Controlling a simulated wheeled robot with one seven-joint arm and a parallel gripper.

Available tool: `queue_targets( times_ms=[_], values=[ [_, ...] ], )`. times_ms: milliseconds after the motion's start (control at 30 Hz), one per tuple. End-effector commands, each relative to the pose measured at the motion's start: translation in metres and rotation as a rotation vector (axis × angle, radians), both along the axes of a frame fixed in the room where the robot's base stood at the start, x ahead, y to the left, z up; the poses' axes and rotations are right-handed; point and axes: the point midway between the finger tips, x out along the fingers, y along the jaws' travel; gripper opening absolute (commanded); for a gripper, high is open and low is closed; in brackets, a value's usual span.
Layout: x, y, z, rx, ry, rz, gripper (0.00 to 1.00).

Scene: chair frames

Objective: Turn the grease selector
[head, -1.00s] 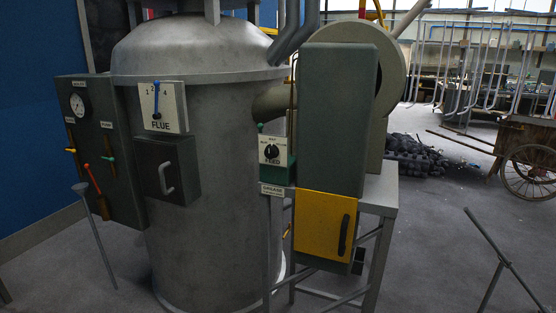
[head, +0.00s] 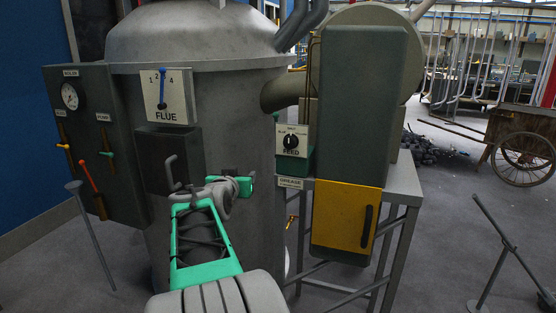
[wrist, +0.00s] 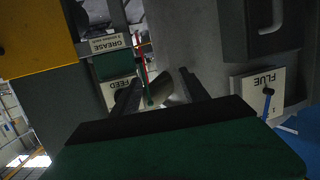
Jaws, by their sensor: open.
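The GREASE label (head: 289,183) sits at the lower right of the boiler, under a green box (head: 297,165). Above the box is a white FEED plate (head: 302,152) with a round black knob (head: 291,142). I cannot tell for sure which part is the grease selector. The wrist view shows the GREASE label (wrist: 110,43) and FEED plate (wrist: 112,92) upside down, left of my gripper. My gripper (wrist: 159,78) is open, with two dark fingers spread and nothing held.
A FLUE plate with blue lever (head: 162,90) and a dark handled box (head: 170,160) are on the boiler. A gauge panel (head: 100,140) is at left. A tall green-grey cabinet (head: 360,110) with a yellow door (head: 342,215) stands right. Metal stand legs (head: 405,240) are below.

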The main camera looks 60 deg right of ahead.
Motion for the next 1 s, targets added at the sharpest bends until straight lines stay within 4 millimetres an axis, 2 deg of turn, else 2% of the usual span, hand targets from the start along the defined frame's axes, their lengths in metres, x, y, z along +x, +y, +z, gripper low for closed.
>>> queue_targets(
  times_ms=[33,100,200,267,467,933,1000],
  values=[
    [-0.023,-0.03,0.01,-0.059,-0.023,-0.07,0.53],
    [-0.049,-0.058,0.026,-0.136,-0.048,-0.142,0.53],
    [-0.072,-0.08,0.042,-0.207,-0.067,-0.202,0.53],
    [-0.078,-0.085,0.047,-0.225,-0.072,-0.216,0.53],
    [-0.077,-0.101,0.051,-0.23,-0.071,-0.221,0.53],
    [-0.066,-0.17,0.054,-0.228,-0.07,-0.219,0.53],
    [-0.064,-0.174,0.048,-0.23,-0.072,-0.217,0.5]
  ],
)
